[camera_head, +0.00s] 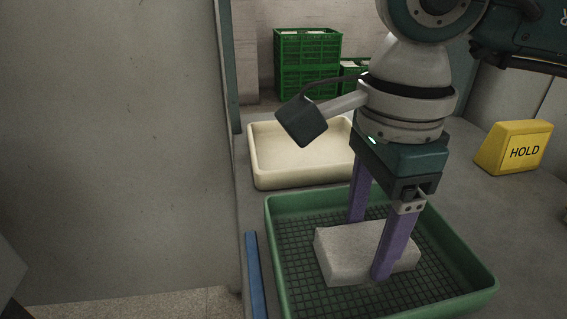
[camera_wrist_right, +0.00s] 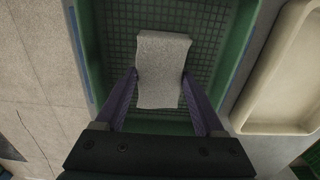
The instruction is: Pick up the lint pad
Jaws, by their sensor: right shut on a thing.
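The lint pad (camera_head: 345,252) is a pale grey, rough block in the green tray (camera_head: 480,299), which has a gridded floor. My right gripper (camera_head: 372,245) reaches down into the tray with its purple fingers on either side of the pad, shut on it. In the right wrist view the pad (camera_wrist_right: 160,68) sits between the fingertips (camera_wrist_right: 160,80), and most of it extends beyond them. The pad is at or close to the tray floor; I cannot tell whether it touches. My left gripper is not in view.
A cream tray (camera_head: 262,178) stands behind the green tray. Green crates (camera_head: 307,62) are stacked at the back. A blue strip (camera_head: 255,275) runs along the left edge.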

